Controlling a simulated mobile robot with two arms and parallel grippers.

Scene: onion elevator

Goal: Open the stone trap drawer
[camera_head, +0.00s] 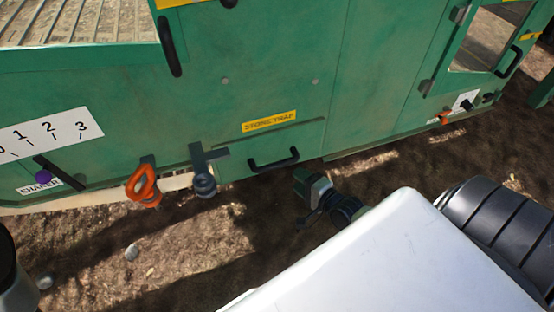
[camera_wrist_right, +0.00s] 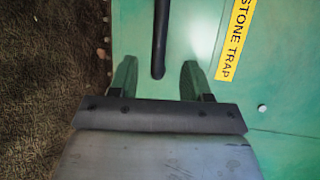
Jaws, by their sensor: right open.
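The stone trap drawer (camera_head: 230,165) is a green panel low on the green machine, flush with its side and apparently shut. A yellow "STONE TRAP" label (camera_head: 269,121) sits above its black bar handle (camera_head: 273,161). My right gripper (camera_head: 305,184) is just right of and below the handle in the head view. In the right wrist view my right gripper (camera_wrist_right: 157,66) is open. The handle (camera_wrist_right: 160,40) appears between its two green fingers, with no visible grip on it. The label (camera_wrist_right: 234,40) shows at the right there. My left gripper is not in view.
An orange hook (camera_head: 143,186) and a grey clamp-like fitting (camera_head: 204,180) stick out left of the drawer. A purple-knobbed shaker lever (camera_head: 44,177) is farther left. Bare brown soil (camera_head: 170,255) with small stones lies below the machine.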

